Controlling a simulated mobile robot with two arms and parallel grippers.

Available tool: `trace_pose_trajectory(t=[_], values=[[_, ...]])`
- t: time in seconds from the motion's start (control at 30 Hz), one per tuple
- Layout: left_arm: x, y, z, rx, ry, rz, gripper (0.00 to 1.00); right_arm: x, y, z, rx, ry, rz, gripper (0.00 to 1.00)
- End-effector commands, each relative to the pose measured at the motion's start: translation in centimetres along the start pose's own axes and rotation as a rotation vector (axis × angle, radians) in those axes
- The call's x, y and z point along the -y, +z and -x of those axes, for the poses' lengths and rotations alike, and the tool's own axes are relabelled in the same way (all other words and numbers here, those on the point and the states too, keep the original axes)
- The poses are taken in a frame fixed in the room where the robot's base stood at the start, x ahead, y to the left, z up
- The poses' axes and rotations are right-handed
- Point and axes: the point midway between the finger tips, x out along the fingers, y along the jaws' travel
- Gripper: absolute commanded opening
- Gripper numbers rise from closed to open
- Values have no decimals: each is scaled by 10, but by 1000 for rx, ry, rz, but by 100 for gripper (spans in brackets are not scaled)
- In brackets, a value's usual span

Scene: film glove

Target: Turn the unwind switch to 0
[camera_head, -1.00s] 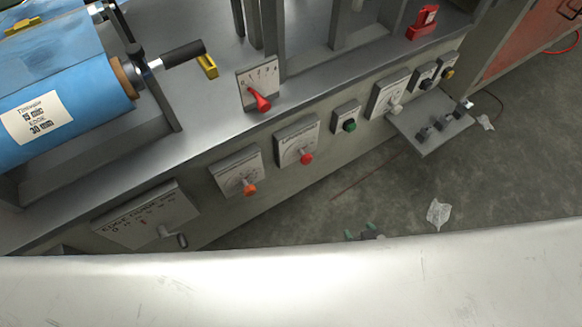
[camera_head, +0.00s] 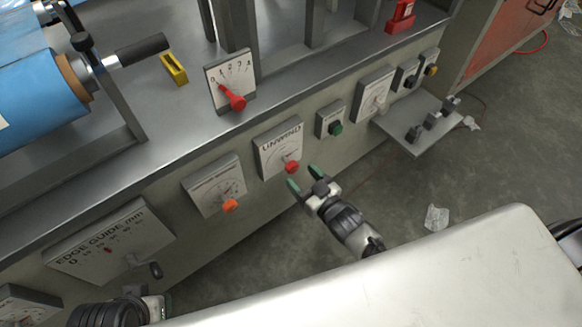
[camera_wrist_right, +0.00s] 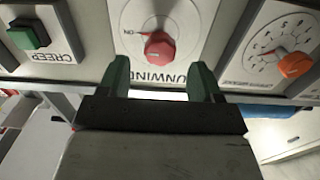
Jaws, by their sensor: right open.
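The unwind switch is a red knob (camera_head: 292,167) on a pale plate labelled UNWIND (camera_head: 272,150) on the machine's front panel. The knob also shows in the right wrist view (camera_wrist_right: 159,46), where the plate is upside down and a thin pointer line reaches toward the word ON. The 0 mark cannot be made out. My right gripper (camera_head: 304,179) is open and empty, its green fingertips just short of the knob. In the right wrist view its fingers (camera_wrist_right: 160,75) stand either side of the knob's line, apart from it. My left arm shows at the lower left; its fingers are not clear.
An orange knob (camera_head: 230,206) sits left of the switch and a green CREEP button (camera_head: 336,128) right of it. A red lever (camera_head: 232,98) stands on the ledge above. A small shelf (camera_head: 418,122) juts out at the right. A pale surface (camera_head: 430,270) lies in front.

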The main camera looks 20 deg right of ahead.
Motion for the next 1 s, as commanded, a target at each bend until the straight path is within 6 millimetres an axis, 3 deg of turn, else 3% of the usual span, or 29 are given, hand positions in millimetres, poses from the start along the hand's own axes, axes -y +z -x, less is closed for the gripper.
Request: trace_pose_trajectory(t=[0.1, 0.3, 0.67, 1.0], values=[[0, 2, -5, 0, 0, 0, 43, 0, 2, -23, -2, 0, 1, 65], [0, 3, -9, 0, 0, 0, 43, 0, 1, -45, 1, 0, 1, 65], [0, 3, -10, 0, 0, 0, 43, 0, 1, -50, 2, 0, 0, 65], [0, 3, -10, 0, 0, 0, 43, 0, 1, -50, 2, 0, 0, 16]])
